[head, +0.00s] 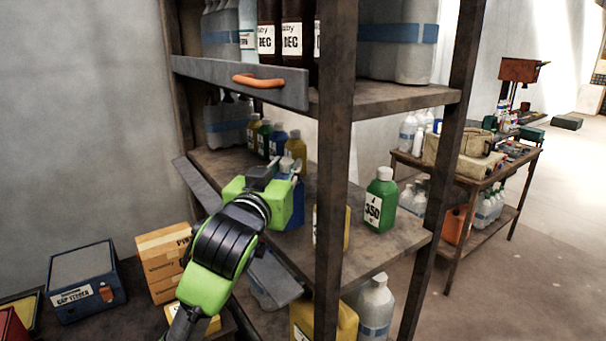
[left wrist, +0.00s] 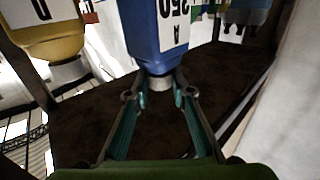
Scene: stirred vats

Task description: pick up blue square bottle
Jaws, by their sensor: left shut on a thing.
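The blue square bottle (left wrist: 160,28) fills the top middle of the left wrist view, with a white label and a pale cap (left wrist: 157,84). My left gripper (left wrist: 160,98) is shut on it at the cap and neck. In the head view the left gripper (head: 288,170) is over the middle shelf, and its green body hides most of the bottle. Only a strip of blue (head: 295,214) shows beside and below it. I cannot tell if the bottle's base touches the shelf. My right gripper is in neither view.
Several small bottles stand at the back of the shelf, including a yellow one (head: 297,149). A green bottle (head: 380,200) stands at the right, and another yellow bottle (head: 346,229) is partly behind the rusty front post (head: 334,130). A grey drawer front (head: 240,82) hangs above.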

